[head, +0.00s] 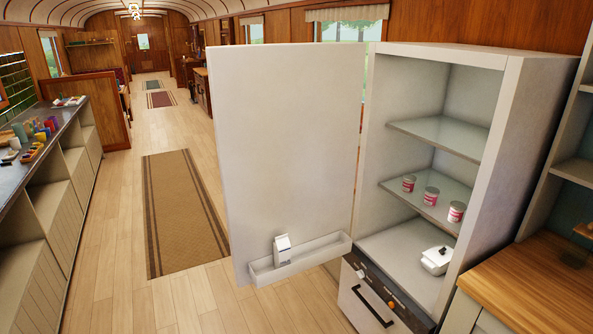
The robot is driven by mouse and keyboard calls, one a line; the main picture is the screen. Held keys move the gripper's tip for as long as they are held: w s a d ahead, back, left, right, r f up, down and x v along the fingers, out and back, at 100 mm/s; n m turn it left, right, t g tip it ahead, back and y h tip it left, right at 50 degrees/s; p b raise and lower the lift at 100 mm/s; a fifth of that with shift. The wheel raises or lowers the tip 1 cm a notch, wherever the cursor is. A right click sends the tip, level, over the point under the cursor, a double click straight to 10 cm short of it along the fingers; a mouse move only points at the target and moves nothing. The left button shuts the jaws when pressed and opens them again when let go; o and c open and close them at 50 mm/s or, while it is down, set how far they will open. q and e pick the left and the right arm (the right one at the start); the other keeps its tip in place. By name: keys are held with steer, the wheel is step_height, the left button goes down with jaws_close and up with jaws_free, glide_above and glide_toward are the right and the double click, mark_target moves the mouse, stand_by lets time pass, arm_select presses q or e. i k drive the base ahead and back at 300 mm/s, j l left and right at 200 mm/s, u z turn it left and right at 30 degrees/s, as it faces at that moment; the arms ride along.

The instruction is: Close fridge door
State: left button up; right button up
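The fridge (535,140) stands at the right of the head view, with its compartment open towards me. Its white door (295,140) stands wide open, swung out to the left from the cabinet's left side, with its inner face showing. A low door shelf (325,250) near the bottom holds a small white carton (282,250). Inside the fridge, three red-and-white cans (431,196) stand on a glass shelf, and a white lidded container (436,260) sits on the floor of the compartment. Neither of my grippers is in view.
A drawer front with a black handle (372,307) lies below the fridge. A wooden counter (545,285) stands to the right. The aisle with a brown rug (185,212) is clear to the left. A long counter with cups and bowls (60,135) runs along the left wall.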

mark_target(287, 117)
steer(key=i+j+z, duration=0.35)
steer(key=j, duration=0.2)
steer(key=i+j+z, duration=0.3)
steer(key=j, duration=0.35)
steer(key=i+j+z, duration=0.2)
steer(key=j, duration=0.15)
steer(key=j+z, duration=0.15)
steer(key=j, duration=0.2)
steer(key=i+j+z, duration=0.15)
steer(key=j, duration=0.2)
steer(key=i+j+z, duration=0.15)
steer(key=j, duration=0.15)
steer(key=j+z, duration=0.15)
steer(key=j, duration=0.2)
steer(key=i+j+z, duration=0.3)
steer(key=j, duration=0.4)
steer(key=j+z, duration=0.3)
steer(key=j, duration=0.35)
steer(key=j+z, duration=0.3)
steer(key=j, duration=0.45)
steer(key=j+z, duration=0.2)
steer(key=j, duration=0.15)
steer(key=i+j+z, duration=0.15)
steer(key=j, duration=0.25)
steer(key=k+j+z, duration=0.1)
steer(key=k+j, duration=0.55)
steer(key=j, duration=0.15)
